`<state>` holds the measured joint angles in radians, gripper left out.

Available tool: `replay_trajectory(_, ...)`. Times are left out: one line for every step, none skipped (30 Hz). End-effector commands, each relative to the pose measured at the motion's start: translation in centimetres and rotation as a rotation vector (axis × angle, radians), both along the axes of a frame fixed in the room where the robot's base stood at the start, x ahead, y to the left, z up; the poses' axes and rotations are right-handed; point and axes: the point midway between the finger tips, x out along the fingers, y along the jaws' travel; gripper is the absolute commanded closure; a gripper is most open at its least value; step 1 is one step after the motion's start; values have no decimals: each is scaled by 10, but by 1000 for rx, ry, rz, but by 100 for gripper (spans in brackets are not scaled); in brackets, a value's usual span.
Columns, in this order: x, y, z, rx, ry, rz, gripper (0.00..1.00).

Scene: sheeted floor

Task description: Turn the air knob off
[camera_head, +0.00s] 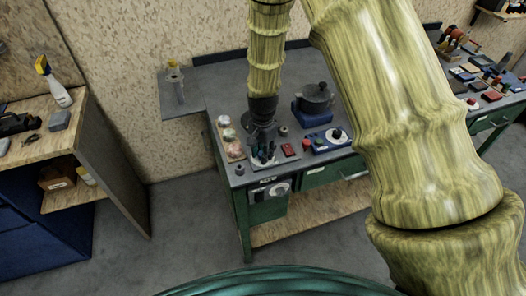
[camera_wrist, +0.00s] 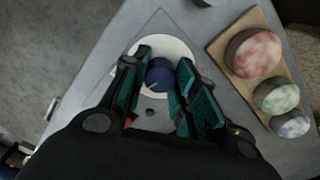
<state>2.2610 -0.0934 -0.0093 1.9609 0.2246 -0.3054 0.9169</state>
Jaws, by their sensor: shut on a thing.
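The air knob (camera_wrist: 160,73) is a round blue knob with a light pointer mark, on a white disc (camera_wrist: 178,47) set in a grey plate on the bench top. In the wrist view my gripper (camera_wrist: 163,66) has its teal fingers on either side of the knob, shut on it. The pointer mark points toward the lower left of that view. In the head view my gripper (camera_head: 264,153) points down at the front left corner of the bench, and it mostly hides the knob.
A wooden board with several mottled balls (camera_wrist: 253,54) lies close to the right in the wrist view. The green workbench (camera_head: 243,213) also holds a dark pot (camera_head: 316,97), a blue dial box (camera_head: 325,140) and a red block (camera_head: 288,149). A wooden shelf (camera_head: 115,165) stands left, beyond open floor.

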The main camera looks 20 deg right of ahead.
Motion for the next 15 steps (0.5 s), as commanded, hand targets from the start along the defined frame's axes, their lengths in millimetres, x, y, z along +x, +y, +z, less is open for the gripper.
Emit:
replay_trajectory(0,0,0,0,-1,45,96)
replay_trajectory(0,0,0,1,0,73,96)
replay_trajectory(0,0,0,0,-1,111,96)
replay_trajectory(0,0,0,0,-1,140,96)
replay_trajectory(0,0,0,0,-1,169,96)
replay_trajectory(0,0,0,0,-1,207,96)
replay_trajectory(0,0,0,0,0,235,96)
replay_trajectory(0,0,0,0,0,264,96)
replay_trajectory(0,0,0,0,-1,301,96)
replay_trajectory(0,0,0,0,-1,330,96)
replay_trajectory(0,0,0,0,0,359,96)
replay_trajectory(0,0,0,0,-1,396,96)
replay_trajectory(0,0,0,0,-1,425,96)
replay_trajectory(0,0,0,0,0,454,96)
replay_trajectory(0,0,0,0,-1,491,96)
